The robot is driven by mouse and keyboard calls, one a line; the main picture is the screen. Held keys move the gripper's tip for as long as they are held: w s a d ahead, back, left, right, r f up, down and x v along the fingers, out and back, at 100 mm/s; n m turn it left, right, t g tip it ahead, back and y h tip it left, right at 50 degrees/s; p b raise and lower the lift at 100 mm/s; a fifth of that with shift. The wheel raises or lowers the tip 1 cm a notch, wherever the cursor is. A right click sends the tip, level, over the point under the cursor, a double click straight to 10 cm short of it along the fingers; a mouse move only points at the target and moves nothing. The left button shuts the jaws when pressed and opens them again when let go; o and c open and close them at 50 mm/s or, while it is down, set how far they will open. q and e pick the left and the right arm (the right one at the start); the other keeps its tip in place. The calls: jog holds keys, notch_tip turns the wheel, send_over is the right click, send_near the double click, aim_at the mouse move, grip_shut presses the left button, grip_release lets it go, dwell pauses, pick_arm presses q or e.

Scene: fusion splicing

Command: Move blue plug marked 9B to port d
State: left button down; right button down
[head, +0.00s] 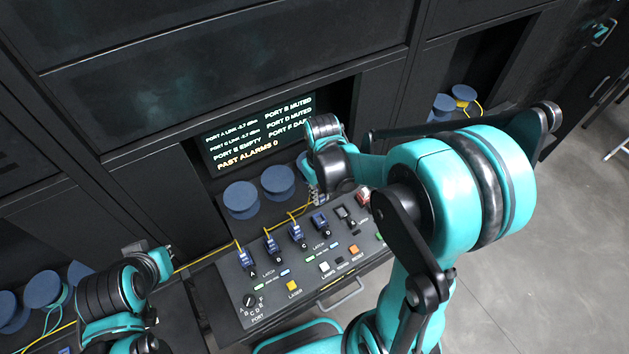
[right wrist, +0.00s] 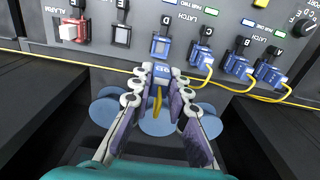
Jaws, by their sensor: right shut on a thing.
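My right gripper (right wrist: 160,84) is shut on a blue plug (right wrist: 161,71) with small white marking, too small to read surely. A yellow cable trails from it between the fingers. In the right wrist view the plug lines up with port D (right wrist: 161,46), a blue-framed socket just beyond it; I cannot tell whether they touch. Port D (head: 320,223) also shows in the head view, with my right gripper (head: 317,194) behind it, partly hiding the plug. Blue plugs with yellow cables sit in ports A (head: 246,259), B (head: 272,246) and C (head: 297,232). My left gripper (head: 165,256) is away at the left, its fingers unclear.
Blue spools (head: 242,199) stand behind the panel. A screen (head: 258,130) reads PORT D MUTED and PORT E EMPTY. A yellow cable (head: 205,260) runs along the panel's back edge.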

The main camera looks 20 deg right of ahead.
jog(key=shift+s+f, duration=0.15)
jog(key=shift+f+b, duration=0.2)
jog(key=shift+b, duration=0.1)
notch_tip(320, 180, down, 8)
jog(key=b, duration=0.6)
jog(key=shift+f, duration=0.2)
jog(key=shift+f+b, duration=0.6)
jog(key=shift+b, duration=0.2)
jog(key=c, duration=1.4)
grip_release()
jog(key=shift+r, duration=0.1)
